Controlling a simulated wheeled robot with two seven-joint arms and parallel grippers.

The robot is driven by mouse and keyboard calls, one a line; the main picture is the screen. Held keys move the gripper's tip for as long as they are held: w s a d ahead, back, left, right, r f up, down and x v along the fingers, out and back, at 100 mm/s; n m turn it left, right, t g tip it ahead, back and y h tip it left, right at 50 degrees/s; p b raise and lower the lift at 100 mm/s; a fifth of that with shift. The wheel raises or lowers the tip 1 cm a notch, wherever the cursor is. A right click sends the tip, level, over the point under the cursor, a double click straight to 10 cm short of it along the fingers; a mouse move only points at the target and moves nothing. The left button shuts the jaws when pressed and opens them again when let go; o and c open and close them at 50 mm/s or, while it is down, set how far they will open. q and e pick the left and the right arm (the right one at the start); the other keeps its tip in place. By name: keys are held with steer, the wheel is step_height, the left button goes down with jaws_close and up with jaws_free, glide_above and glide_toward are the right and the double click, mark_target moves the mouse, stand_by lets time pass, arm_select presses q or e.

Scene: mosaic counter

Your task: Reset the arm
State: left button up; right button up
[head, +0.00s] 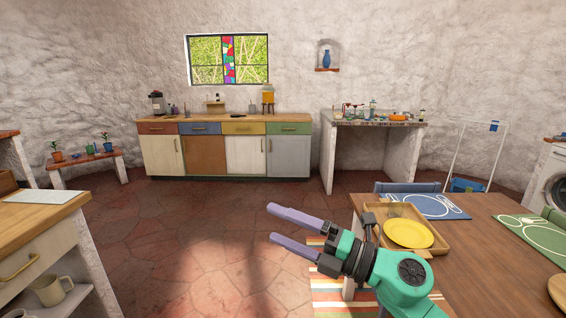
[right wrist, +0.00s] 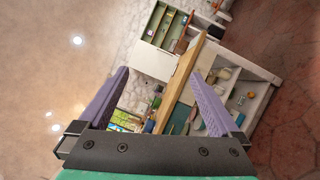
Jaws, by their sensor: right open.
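My right gripper (head: 285,226) is in the lower middle of the head view, with a green arm coming in from the lower right. Its two purple fingers are apart, with nothing between them, and point left over the floor. In the right wrist view the same fingers (right wrist: 170,100) stand open, with only distant furniture behind them. My left gripper is not in the head view.
A wooden table (head: 480,235) stands at the right, close to my right arm. It bears a tray (head: 372,211) with a yellow plate (head: 408,233). A wooden-topped counter (head: 40,215) is at the left. The tiled floor (head: 190,230) between is clear.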

steer(key=w+d+f+m+t+h, duration=0.2)
steer(key=w+d+m+t+h, duration=0.2)
steer(key=d+m+t+h, duration=0.95)
steer(key=s+d+f+m+g+h, duration=0.2)
steer(key=d+f+m+g, duration=0.2)
steer(key=f+m, duration=0.45)
steer(key=s+d+f+m+g+h, duration=0.25)
steer(key=d+f+m+g, duration=0.2)
steer(key=f+m, duration=0.4)
steer(key=s+f+m+g, duration=0.2)
steer(key=s+f+g, duration=0.8)
steer(key=s+f, duration=0.75)
steer(key=s+f+g+p, duration=0.1)
steer(key=s+f, duration=0.2)
steer(key=f, duration=1.7)
steer(key=s+d+f, duration=0.2)
steer(key=s+f, duration=0.5)
steer(key=s, duration=0.1)
steer(key=s+d+f+g, duration=0.1)
steer(key=s+f, duration=0.6)
steer(key=s, duration=0.2)
steer(key=shift+d+n+g+p, duration=0.3)
steer(key=shift+d+n+p, duration=0.05)
steer(key=shift+d+p, duration=0.1)
